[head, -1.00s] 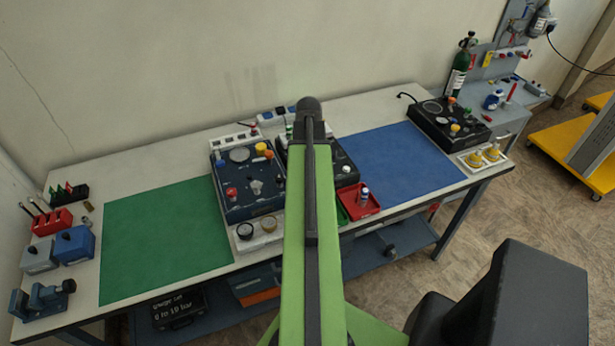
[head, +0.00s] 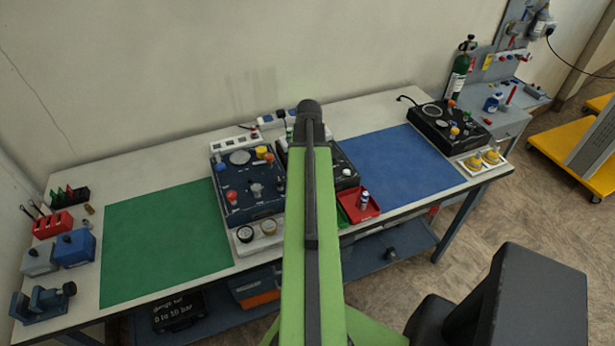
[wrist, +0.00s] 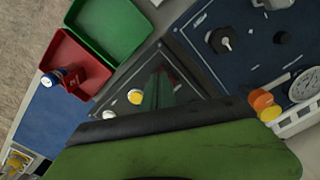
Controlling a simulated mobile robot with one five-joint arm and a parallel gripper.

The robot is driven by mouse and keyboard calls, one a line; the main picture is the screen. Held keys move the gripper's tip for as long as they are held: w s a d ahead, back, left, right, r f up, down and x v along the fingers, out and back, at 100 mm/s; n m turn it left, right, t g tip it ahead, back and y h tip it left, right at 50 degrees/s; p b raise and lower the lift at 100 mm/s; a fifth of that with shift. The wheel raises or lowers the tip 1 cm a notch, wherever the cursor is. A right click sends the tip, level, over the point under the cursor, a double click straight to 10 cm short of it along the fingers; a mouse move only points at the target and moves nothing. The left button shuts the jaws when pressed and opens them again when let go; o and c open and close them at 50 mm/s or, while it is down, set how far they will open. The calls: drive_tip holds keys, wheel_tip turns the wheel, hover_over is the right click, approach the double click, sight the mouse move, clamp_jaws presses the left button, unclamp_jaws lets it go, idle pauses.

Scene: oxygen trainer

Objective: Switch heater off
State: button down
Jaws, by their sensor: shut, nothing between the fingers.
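No part is clearly marked as a heater, and I cannot tell which switch is its own. A dark blue panel (head: 232,201) with red, orange and yellow knobs stands left of my arm; in the wrist view its blue face (wrist: 240,70) shows a black knob (wrist: 222,40). A black panel (head: 345,168) is mostly behind my arm; in the wrist view its dark face (wrist: 180,60) shows a yellow knob (wrist: 135,97) and a white knob (wrist: 108,115). Switch positions are too small to read. My gripper's fingers show in neither view; my green arm hides much of the black panel.
A red tray (head: 371,209) holding a small blue-and-white can (head: 364,198) sits right of my arm. A green mat (head: 160,245) and a blue mat (head: 405,165) are clear. Another black panel (head: 425,125) and a green cylinder (head: 459,75) stand at the right.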

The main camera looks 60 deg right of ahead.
wheel_tip(320, 180, up, 6)
drive_tip(key=p, duration=0.4)
drive_tip(key=shift+f+p, duration=0.25)
drive_tip(key=shift+p, duration=0.15)
